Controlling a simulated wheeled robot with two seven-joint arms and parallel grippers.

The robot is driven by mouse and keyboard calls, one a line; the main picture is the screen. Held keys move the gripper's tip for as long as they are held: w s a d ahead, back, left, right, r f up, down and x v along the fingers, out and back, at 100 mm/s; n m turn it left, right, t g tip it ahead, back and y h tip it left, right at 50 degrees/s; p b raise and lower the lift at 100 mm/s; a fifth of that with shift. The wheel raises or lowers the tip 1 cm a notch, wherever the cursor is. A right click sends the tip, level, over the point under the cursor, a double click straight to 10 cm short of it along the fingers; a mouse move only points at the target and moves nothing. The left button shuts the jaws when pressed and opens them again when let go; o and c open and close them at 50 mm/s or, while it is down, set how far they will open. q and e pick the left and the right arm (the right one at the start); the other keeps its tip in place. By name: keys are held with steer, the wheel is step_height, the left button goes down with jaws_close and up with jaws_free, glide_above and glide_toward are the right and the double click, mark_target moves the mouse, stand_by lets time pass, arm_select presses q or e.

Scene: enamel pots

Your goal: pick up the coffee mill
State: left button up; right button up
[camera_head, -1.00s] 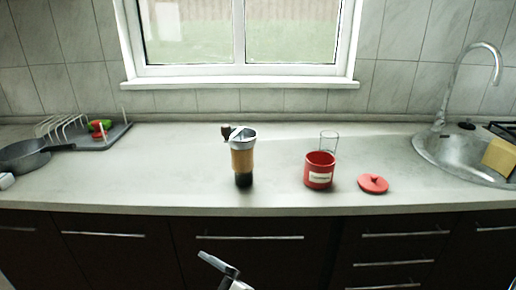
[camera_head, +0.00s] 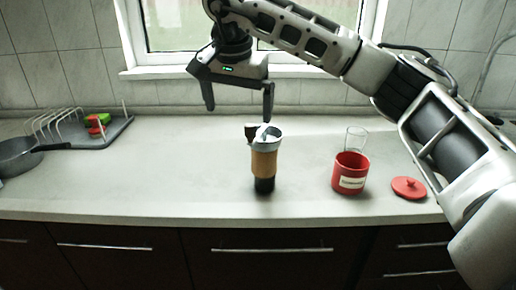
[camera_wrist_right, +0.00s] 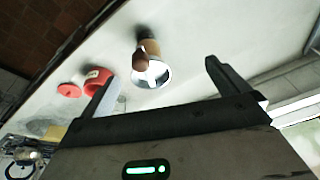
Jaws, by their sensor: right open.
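The coffee mill (camera_head: 264,163) stands upright on the counter, with a cork-coloured band, a dark base, a metal top and a dark crank knob. In the right wrist view the mill (camera_wrist_right: 152,72) is seen from above, its top roughly between the finger directions and beyond the fingertips. My right gripper (camera_head: 239,103) is open and empty, above and a little left of the mill, not touching it. Its two fingers also show in the right wrist view (camera_wrist_right: 160,75). My left gripper is not in view.
A red canister (camera_head: 350,174) with a label stands right of the mill, with a clear glass (camera_head: 356,139) behind it and a red lid (camera_head: 409,187) beside it. A dish rack (camera_head: 90,135) and a dark pan (camera_head: 18,157) are at the left. The counter left of the mill is clear.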

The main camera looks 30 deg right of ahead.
steer(key=h, duration=0.2)
glide_toward(266, 127)
steer(key=b+x, duration=0.1)
steer(key=x, duration=0.5)
steer(key=shift+d+f, duration=0.1)
steer(key=shift+f, duration=0.15)
steer(key=shift+w+p+x, duration=0.15)
steer(key=shift+p+x, duration=0.1)
steer(key=shift+x, duration=1.15)
steer(key=shift+w+p+x, duration=0.2)
steer(key=shift+x, duration=1.2)
steer(key=c, duration=1.3)
steer(key=shift+r, duration=0.15)
steer(key=c, duration=0.3)
steer(key=shift+c, duration=0.2)
